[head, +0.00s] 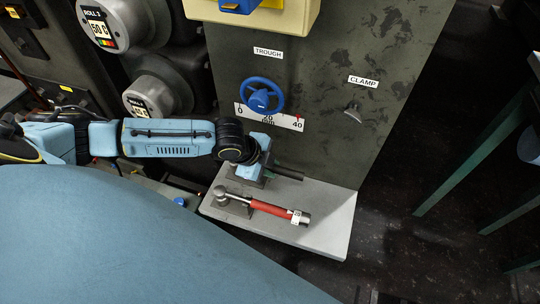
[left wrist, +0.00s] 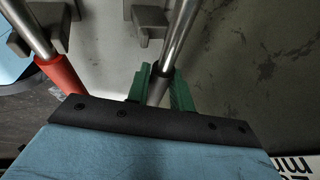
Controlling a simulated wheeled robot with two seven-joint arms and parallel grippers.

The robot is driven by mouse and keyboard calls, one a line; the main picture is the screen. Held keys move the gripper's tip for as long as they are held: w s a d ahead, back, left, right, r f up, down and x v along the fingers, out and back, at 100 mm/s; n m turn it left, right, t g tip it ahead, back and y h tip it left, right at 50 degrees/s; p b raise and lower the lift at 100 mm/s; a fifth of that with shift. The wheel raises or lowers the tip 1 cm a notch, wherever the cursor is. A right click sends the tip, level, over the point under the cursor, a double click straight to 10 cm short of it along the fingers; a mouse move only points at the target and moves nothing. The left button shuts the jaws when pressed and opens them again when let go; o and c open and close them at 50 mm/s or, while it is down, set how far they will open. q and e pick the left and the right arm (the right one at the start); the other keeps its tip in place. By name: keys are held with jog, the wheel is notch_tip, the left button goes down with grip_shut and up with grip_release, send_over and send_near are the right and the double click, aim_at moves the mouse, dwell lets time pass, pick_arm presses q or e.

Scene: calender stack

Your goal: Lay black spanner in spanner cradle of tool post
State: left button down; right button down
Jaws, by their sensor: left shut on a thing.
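My left gripper (head: 268,176) is over the back of the grey shelf of the tool post (head: 335,215). In the left wrist view its green fingers (left wrist: 160,92) are shut on the black spanner, whose steel shaft (left wrist: 180,35) runs up between them. The spanner's black handle (head: 290,172) sticks out to the right of the gripper in the head view. A grey cradle block (left wrist: 148,20) shows beside the shaft; I cannot tell whether the shaft rests in it. The arm hides the spanner's head in the head view. My right gripper is out of view.
A red-handled tool (head: 272,208) lies in front on the same shelf, close to the gripper, its shaft over a dark block (head: 237,208). The shelf's right end is bare.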

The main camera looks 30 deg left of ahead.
pick_arm(q)
jog(key=shift+r, duration=0.1)
dwell(0.4)
jog(key=shift+p, duration=0.5)
dwell(0.6)
jog(key=shift+p, duration=0.45)
jog(key=shift+f+b, duration=0.45)
jog(key=shift+f, duration=1.15)
jog(key=c, duration=1.1)
grip_release()
jog(key=shift+c, duration=0.2)
jog(key=shift+o, duration=0.4)
jog(key=o, duration=0.5)
jog(key=shift+o, duration=0.2)
